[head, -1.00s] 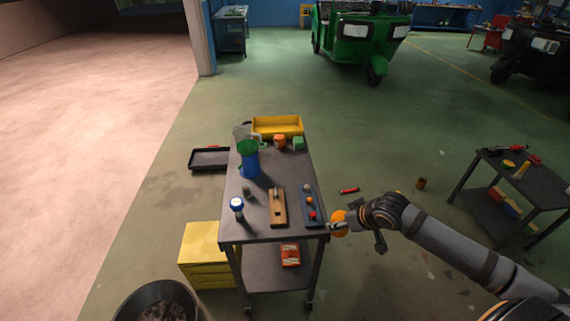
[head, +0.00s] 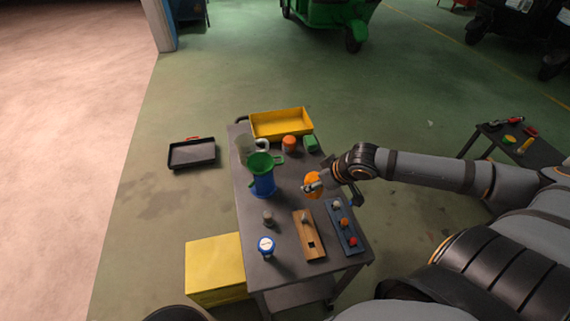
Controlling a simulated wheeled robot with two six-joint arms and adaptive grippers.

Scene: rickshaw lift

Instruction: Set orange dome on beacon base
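The orange dome (head: 313,183) is in my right gripper (head: 314,187), held above the right side of the dark cart top (head: 285,195). The fingers appear closed on the dome's near side. I cannot tell for certain which piece is the beacon base. My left gripper is not in view.
A blue can with a green funnel (head: 262,170), a yellow bin (head: 281,123), an orange-topped jar (head: 290,144) and a green block (head: 310,143) stand toward the back. A wooden board (head: 308,235) and a blue tray of coloured knobs (head: 343,227) lie at the front right.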

